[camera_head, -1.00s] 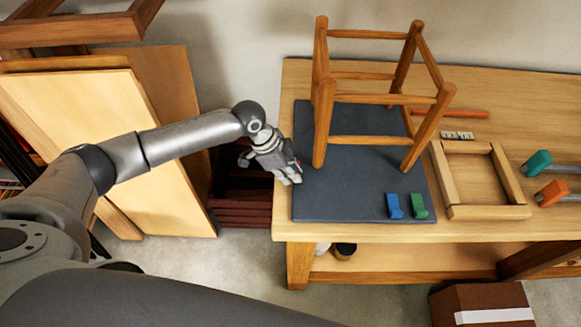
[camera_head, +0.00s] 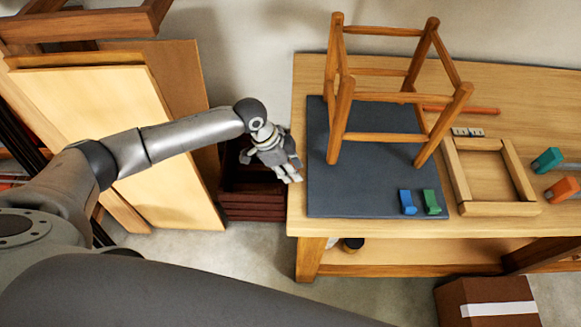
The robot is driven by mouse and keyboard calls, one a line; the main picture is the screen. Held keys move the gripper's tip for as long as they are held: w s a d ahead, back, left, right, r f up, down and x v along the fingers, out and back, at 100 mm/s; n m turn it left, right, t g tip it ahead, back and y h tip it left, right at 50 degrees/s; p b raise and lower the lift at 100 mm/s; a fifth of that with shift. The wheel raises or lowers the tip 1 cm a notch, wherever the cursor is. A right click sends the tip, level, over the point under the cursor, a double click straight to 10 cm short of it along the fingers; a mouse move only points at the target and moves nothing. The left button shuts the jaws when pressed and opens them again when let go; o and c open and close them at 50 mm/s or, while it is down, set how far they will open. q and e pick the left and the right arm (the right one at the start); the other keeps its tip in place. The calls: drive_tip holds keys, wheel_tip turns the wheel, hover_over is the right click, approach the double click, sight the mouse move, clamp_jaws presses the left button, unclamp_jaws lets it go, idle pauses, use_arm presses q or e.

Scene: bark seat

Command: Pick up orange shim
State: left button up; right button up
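No piece is plainly an orange shim. An orange block (camera_head: 558,190) with a dark bar lies at the right edge of the bench, and a thin orange stick (camera_head: 468,110) lies behind the stool frame. A small blue piece (camera_head: 407,202) and a small green piece (camera_head: 431,202) stand near the front right of the dark mat (camera_head: 350,190). My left gripper (camera_head: 293,175) is at the bench's left edge, just left of the mat, apart from all these pieces. Its fingers are too small to read, and nothing shows in them. My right gripper is not in view.
A wooden stool frame (camera_head: 341,120) stands on the mat, between my gripper and the stick. A square wooden frame (camera_head: 500,209), a teal block (camera_head: 546,160) and a small pale strip (camera_head: 467,132) lie to the right. Boards (camera_head: 110,130) lean at left; a cardboard box (camera_head: 460,305) is below.

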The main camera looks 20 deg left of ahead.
use_arm(q)
drive_tip(key=shift+o, duration=0.4)
drive_tip(key=v, duration=1.2)
drive_tip(key=shift+o, duration=0.2)
